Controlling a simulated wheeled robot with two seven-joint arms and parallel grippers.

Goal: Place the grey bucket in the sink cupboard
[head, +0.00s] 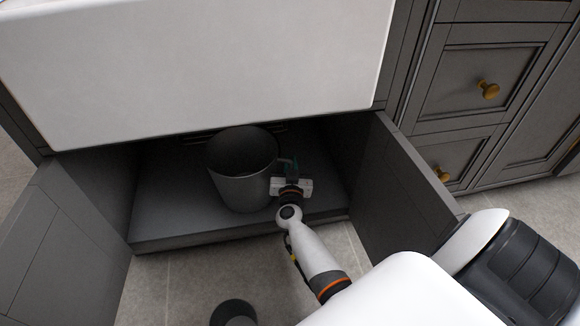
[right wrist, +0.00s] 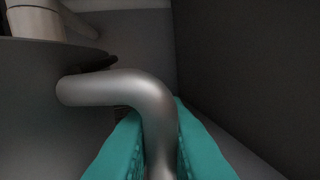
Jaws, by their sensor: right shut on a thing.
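The grey bucket (head: 238,185) looks upright inside the open sink cupboard, on or just above the cupboard floor (head: 165,215). My right gripper (head: 291,170) is at the bucket's right side, shut on its handle. In the right wrist view the curved metal handle (right wrist: 125,90) runs down between the teal fingers of my right gripper (right wrist: 160,150), and the bucket's wall (right wrist: 45,120) is at the left. Whether the bucket's base touches the floor is hard to tell. My left gripper is not in view.
The white sink front (head: 200,60) hangs over the cupboard opening. Open doors stand at the left (head: 65,245) and right (head: 405,180), the right one close to my right arm. A dark round object (head: 234,312) is on the tiled floor in front. Cupboard floor is free left of the bucket.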

